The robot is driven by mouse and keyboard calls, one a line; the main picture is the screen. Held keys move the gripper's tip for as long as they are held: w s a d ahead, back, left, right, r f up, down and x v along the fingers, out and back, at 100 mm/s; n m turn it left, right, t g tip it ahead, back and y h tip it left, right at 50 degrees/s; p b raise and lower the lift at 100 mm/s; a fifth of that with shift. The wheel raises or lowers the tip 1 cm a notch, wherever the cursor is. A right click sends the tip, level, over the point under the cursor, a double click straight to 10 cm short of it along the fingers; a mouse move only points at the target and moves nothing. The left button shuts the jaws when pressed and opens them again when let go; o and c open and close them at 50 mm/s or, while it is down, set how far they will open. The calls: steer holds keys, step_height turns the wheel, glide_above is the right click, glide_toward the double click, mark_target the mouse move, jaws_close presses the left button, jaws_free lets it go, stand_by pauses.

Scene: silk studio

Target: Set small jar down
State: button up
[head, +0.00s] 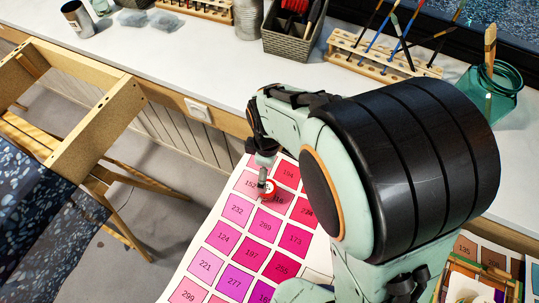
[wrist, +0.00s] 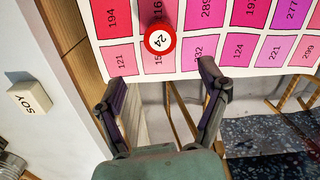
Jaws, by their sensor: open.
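The small jar (head: 268,190) is red with a round white lid. It stands upright on the colour chart (head: 210,262), near the squares 152 and 216. In the wrist view the jar (wrist: 160,40) shows the number 24 on its lid and sits beyond my fingertips, in line with the gap between them. My gripper (wrist: 162,70) is open and empty, with a finger on either side of the picture. In the head view my gripper (head: 264,168) is just behind the jar, and one finger partly overlaps it; I cannot tell if they touch.
A white worktop (head: 220,75) runs along the back with a grey basket (head: 292,42), a brush rack (head: 380,60) and a teal glass jar (head: 490,95). A wooden frame (head: 95,125) stands at left. A pale block marked SOY (wrist: 33,100) lies left in the wrist view.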

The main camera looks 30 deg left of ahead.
steer(key=s+d+r+m, duration=0.2)
steer(key=d+r+m, duration=0.8)
steer(key=d, duration=0.4)
steer(key=s+d+r+m, duration=0.1)
steer(key=s+d+m, duration=0.6)
steer(key=m, duration=0.2)
steer(key=shift+s+d+r+y, duration=0.2)
steer(key=shift+r+y, duration=0.1)
steer(key=shift+y, duration=0.1)
